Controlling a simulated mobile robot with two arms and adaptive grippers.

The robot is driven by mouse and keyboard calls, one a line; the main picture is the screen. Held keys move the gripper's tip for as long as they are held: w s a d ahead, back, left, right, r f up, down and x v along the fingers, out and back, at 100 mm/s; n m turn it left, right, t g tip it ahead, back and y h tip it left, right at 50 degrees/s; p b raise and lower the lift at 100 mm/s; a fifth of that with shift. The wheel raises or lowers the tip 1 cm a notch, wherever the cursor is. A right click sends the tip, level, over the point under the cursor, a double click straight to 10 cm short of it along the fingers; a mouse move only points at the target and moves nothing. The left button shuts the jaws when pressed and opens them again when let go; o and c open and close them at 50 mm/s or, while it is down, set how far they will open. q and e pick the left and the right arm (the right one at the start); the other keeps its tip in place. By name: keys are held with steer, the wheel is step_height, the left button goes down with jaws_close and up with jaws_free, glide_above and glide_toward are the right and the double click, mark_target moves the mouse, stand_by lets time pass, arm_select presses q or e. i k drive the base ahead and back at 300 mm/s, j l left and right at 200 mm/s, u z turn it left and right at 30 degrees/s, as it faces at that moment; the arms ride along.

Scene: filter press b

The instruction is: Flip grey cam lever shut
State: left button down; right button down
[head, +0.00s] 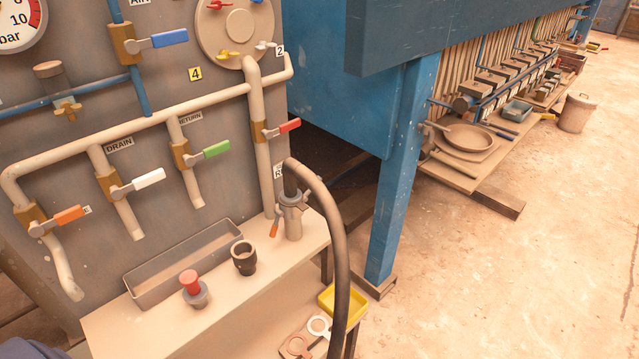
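A grey metal hose coupling (292,218) stands upright on the right end of the bench, with a black hose (335,225) rising from its top and curving down to the right. An orange-brown cam lever (274,228) hangs down at the coupling's left side, angled slightly away from the body. A small grey part (304,199) shows at the coupling's upper right, close to the hose. It may be the grey cam lever; it is too small to tell how far it stands out. Neither of my grippers is in view.
The bench (130,325) also holds a grey tray (185,262), a black fitting (244,258) and a red-topped plug (192,288). A pipe panel with coloured valve handles stands behind. A blue post (402,180) rises to the right. A yellow tray (343,304) sits lower down. Open floor lies right.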

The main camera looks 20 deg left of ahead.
mark_target(309, 192)
steer(key=u, duration=0.25)
steer(key=i+l+u, duration=0.15)
steer(key=u, duration=0.2)
steer(key=l+u, duration=0.35)
steer(key=i+l+u, duration=0.15)
steer(key=u, duration=0.2)
steer(key=k+l+u, duration=0.1)
steer(key=l+u, duration=0.4)
steer(key=l, duration=2.9)
